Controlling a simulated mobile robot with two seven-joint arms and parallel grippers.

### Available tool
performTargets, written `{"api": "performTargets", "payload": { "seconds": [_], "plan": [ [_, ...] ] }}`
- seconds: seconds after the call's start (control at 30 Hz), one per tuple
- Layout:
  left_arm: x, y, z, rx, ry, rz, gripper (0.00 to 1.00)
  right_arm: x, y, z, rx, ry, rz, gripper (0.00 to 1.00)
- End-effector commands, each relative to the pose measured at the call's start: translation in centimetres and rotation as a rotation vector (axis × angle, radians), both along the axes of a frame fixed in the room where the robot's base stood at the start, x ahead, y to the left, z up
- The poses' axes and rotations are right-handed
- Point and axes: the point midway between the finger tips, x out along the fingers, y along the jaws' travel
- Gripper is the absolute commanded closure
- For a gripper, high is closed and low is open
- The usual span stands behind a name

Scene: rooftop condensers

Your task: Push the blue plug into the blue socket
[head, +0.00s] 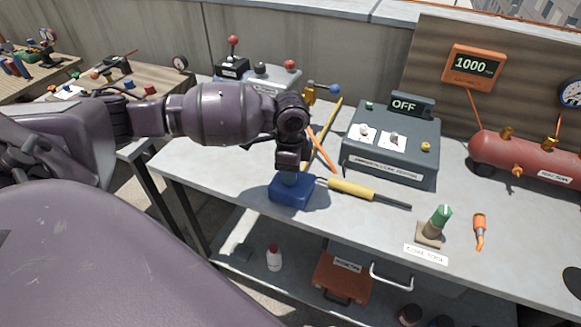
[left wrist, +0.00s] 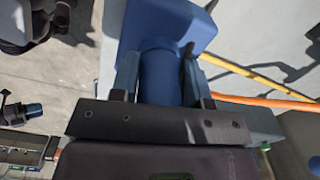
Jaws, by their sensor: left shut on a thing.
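The blue socket (head: 291,191) is a blue block on the grey bench top near its front edge. It also shows at the top of the left wrist view (left wrist: 168,22). My left gripper (head: 289,170) points down right above it, shut on the blue plug. The plug (left wrist: 160,72) is a blue cylinder between the two fingers in the left wrist view. Its far end meets the socket block in the picture, but how deep it sits is hidden. In the head view the fingers cover most of the plug. My right gripper is not in view.
A yellow-handled tool (head: 352,189) lies just right of the socket. A grey box with an OFF display (head: 404,104) stands behind. A green-topped piece (head: 440,219), an orange tool (head: 479,231) and a red tank (head: 530,156) are farther right. The bench front edge is close.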

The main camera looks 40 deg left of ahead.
Motion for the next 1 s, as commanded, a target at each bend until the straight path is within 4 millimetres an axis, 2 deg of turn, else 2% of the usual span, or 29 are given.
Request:
{"api": "performTargets", "payload": {
  "seconds": [0.23, 0.27, 0.43, 0.77, 0.87, 1.0],
  "plan": [
    [0.0, 0.0, 0.0, 0.0, 0.0, 0.0, 0.82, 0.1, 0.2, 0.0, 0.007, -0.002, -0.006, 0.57],
    [0.0, 0.0, 0.0, 0.0, 0.0, 0.0, 0.53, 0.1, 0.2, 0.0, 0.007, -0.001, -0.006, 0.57],
    [0.0, 0.0, 0.0, 0.0, 0.0, 0.0, 0.28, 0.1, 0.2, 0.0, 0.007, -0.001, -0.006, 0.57],
    [0.0, 0.0, 0.0, 0.0, 0.0, 0.0, 0.28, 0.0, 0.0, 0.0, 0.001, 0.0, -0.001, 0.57],
    [0.1, 0.0, 1.0, -0.001, -0.004, 0.0, 0.28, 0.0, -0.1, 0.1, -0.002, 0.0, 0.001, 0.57],
    [0.1, 0.0, 3.4, 0.001, -0.006, -0.001, 0.28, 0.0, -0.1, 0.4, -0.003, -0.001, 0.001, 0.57]
  ]
}}
